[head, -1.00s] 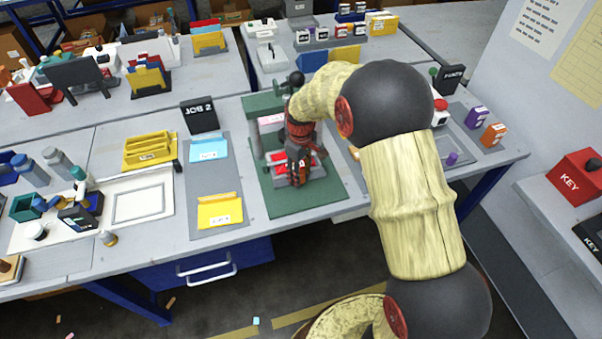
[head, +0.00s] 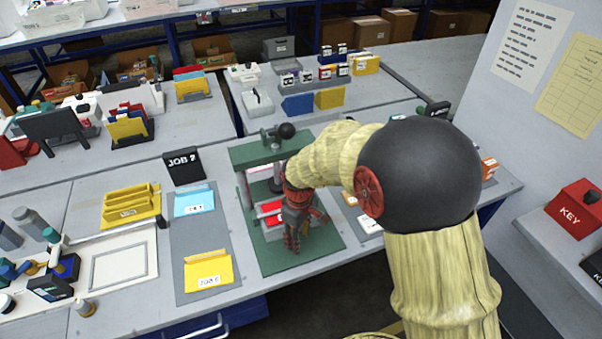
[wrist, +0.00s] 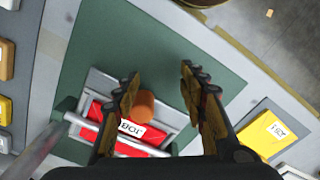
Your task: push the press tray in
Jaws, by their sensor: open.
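The green press (head: 262,152) stands on a green base plate (head: 325,252) on the table, with a black ball on its top lever. Its grey press tray (wrist: 92,82) holds a red piece with a white label, also seen in the head view (head: 268,211). A round orange knob (wrist: 143,105) is at the tray's outer side. My gripper (head: 293,245) points down over the front part of the base plate. In the wrist view my gripper (wrist: 160,82) is open, its fingers on either side of the knob, with a gap on the right. Contact cannot be told.
A grey mat with a blue holder (head: 193,202) and a yellow holder (head: 208,271) lies left of the press. A black JOB sign (head: 184,165) stands behind them. White labelled cards (head: 368,222) lie to the right, partly behind my arm. The front of the base plate is bare.

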